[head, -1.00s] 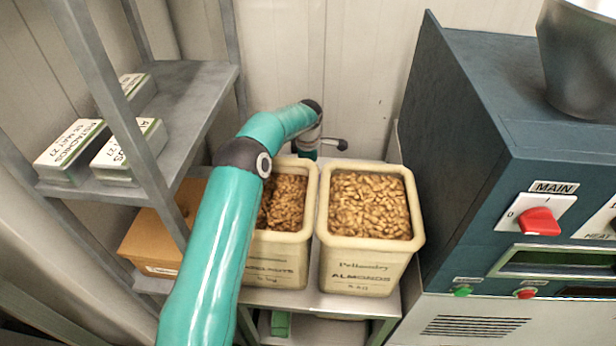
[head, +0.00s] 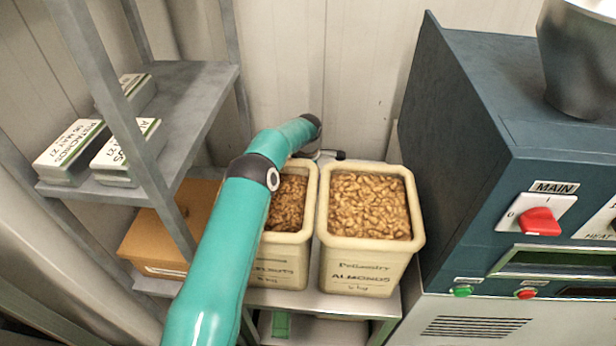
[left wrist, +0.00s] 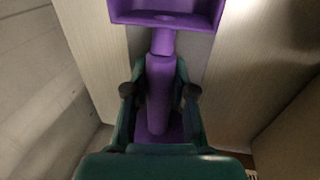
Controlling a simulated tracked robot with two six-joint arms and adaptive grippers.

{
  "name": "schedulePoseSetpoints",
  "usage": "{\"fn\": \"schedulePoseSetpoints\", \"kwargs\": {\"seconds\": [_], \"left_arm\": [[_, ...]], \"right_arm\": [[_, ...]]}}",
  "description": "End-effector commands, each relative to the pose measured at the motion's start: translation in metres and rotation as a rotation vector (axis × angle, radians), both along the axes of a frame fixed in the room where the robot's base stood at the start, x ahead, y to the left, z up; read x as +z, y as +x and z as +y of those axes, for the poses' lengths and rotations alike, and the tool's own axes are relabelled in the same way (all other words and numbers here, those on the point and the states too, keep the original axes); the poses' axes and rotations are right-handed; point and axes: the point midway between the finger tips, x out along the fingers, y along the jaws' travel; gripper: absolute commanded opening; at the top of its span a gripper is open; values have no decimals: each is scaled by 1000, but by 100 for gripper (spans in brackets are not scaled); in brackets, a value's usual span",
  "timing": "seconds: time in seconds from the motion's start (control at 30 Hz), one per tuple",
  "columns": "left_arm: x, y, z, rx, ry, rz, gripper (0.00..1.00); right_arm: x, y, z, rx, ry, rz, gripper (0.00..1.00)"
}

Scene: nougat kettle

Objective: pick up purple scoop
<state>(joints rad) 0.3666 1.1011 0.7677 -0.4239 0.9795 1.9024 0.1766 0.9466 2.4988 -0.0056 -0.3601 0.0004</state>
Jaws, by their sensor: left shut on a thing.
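The purple scoop (left wrist: 161,68) shows in the left wrist view, with its handle running down the middle and its scoop end at the top. My left gripper (left wrist: 160,92) is shut on the scoop's handle, one finger on each side. In the head view my left arm reaches in from the lower left over the left nut bin to the back wall. The gripper and the scoop are hidden there behind the arm and bins. My right gripper is in neither view.
A bin of almonds (head: 345,255) and a partly covered bin of nuts (head: 283,271) stand on a metal shelf. A shelf rack with labelled boxes (head: 70,150) is at left, above an orange-brown box (head: 150,243). A blue machine (head: 455,110) stands at right.

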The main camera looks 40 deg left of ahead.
Motion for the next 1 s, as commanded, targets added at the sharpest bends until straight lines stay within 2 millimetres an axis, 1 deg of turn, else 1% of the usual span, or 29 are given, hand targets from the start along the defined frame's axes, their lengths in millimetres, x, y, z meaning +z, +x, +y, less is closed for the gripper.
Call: {"fn": "schedulePoseSetpoints", "kwargs": {"seconds": [0.4,0.53,0.63,0.77,0.87,1.0], "left_arm": [[2,1,0,-1,1,-1,0],[7,1,0,0,1,-2,0],[16,1,0,0,1,-4,0],[33,1,0,0,1,-4,0],[55,2,-1,-1,2,-6,0],[94,2,0,-1,3,-6,0]], "right_arm": [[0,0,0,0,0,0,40],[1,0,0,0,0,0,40],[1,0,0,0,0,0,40],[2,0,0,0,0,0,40],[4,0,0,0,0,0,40],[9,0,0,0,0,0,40]]}}
